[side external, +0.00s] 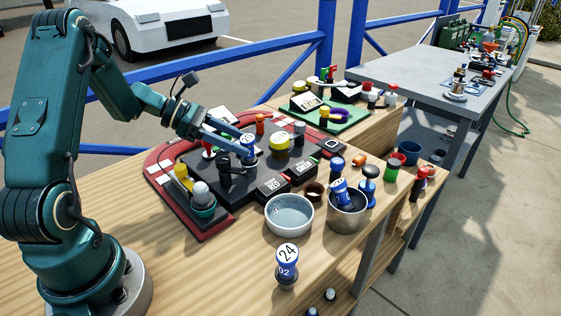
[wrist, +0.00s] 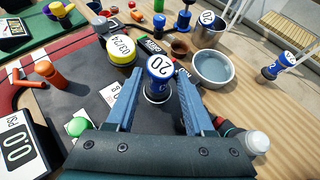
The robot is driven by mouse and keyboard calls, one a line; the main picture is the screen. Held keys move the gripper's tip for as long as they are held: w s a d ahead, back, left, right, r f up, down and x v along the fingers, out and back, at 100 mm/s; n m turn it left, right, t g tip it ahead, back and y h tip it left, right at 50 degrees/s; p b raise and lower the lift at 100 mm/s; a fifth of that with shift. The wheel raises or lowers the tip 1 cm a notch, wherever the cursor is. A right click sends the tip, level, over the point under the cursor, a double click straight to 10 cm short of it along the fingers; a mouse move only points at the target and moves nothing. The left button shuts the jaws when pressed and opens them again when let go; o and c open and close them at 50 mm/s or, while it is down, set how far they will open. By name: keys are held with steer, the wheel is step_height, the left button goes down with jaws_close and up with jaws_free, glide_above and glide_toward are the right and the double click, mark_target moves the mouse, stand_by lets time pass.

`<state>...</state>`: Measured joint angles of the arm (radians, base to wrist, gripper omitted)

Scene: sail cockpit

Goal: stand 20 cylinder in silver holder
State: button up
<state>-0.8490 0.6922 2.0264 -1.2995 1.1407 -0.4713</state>
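The blue cylinder with a white top marked 20 (wrist: 158,80) stands on the dark board, between the fingers of my gripper (wrist: 161,82) in the wrist view. My gripper is open, with a gap visible on each side of the cylinder. In the side view the cylinder (side external: 248,149) is at the fingertips of my gripper (side external: 240,143), which partly hide it. The silver holder (side external: 347,219), a metal cup, stands on the wooden table to the right. A blue cylinder with a white label (side external: 341,192) leans inside it. The holder also shows in the wrist view (wrist: 213,38).
A pale round bowl (side external: 289,218) stands beside the silver holder. A blue cylinder marked 24 (side external: 287,266) is at the table's front.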

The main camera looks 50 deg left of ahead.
steer(key=v, duration=0.5)
steer(key=shift+s+a+r, duration=0.15)
stand_by(0.4)
steer(key=s+d+r+m+g, duration=0.2)
steer(key=d+r+m, duration=0.25)
steer(key=d, duration=0.35)
steer(key=s+d+r+m+g, duration=0.1)
steer(key=d+r+m+g, duration=0.2)
steer(key=d+m, duration=0.4)
steer(key=s+f+m+t+y, duration=0.2)
steer(key=s+m+y, duration=0.6)
steer(key=s+m, duration=0.3)
steer(key=d+m, duration=0.1)
steer(key=m, duration=0.3)
steer(key=shift+s+f+y, duration=0.3)
steer(key=shift+s, duration=0.05)
